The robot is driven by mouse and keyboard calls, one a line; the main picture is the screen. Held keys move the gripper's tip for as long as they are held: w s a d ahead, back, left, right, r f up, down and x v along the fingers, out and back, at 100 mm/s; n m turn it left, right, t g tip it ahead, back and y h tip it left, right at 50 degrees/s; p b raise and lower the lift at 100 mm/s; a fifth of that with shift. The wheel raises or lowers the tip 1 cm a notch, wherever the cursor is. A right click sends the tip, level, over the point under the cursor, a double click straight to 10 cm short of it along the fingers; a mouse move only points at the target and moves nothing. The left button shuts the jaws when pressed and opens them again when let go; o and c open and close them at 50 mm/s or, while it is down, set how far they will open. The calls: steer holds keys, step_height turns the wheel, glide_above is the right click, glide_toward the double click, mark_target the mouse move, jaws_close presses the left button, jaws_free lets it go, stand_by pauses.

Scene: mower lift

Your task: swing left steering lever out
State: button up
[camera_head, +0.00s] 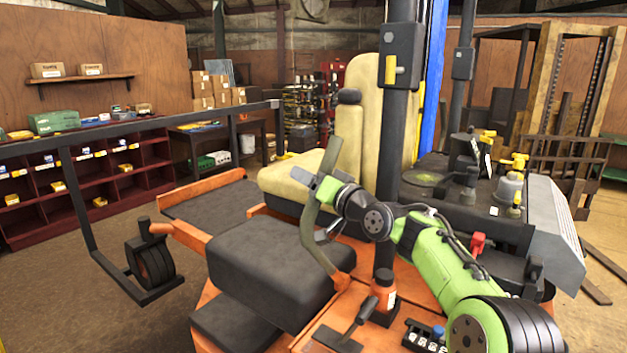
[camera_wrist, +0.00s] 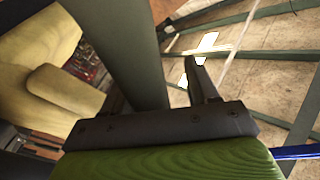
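The left steering lever (camera_head: 308,218) is a curved olive-grey bar that rises from the orange mower deck in front of the cream seat (camera_head: 300,172). My gripper (camera_head: 319,208) is at the lever's middle stretch, coming from the right. Its two fingers appear spread apart. In the wrist view a thick grey-green bar, apparently the lever (camera_wrist: 118,50), runs close past the camera at upper left. One dark finger (camera_wrist: 201,82) stands to its right with a gap between them. The other finger is not clearly seen there, and I cannot tell whether anything touches the lever.
A dark post (camera_head: 398,100) rises just right of the lever, behind my wrist. A black footrest-like box (camera_head: 270,265) lies at lower left of the lever. A dark frame (camera_head: 85,205) with a wheel (camera_head: 150,262) stands at left. The engine (camera_head: 485,205) is at right.

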steer(key=b+v, duration=0.5)
steer(key=v, duration=1.1)
steer(key=shift+f, duration=0.1)
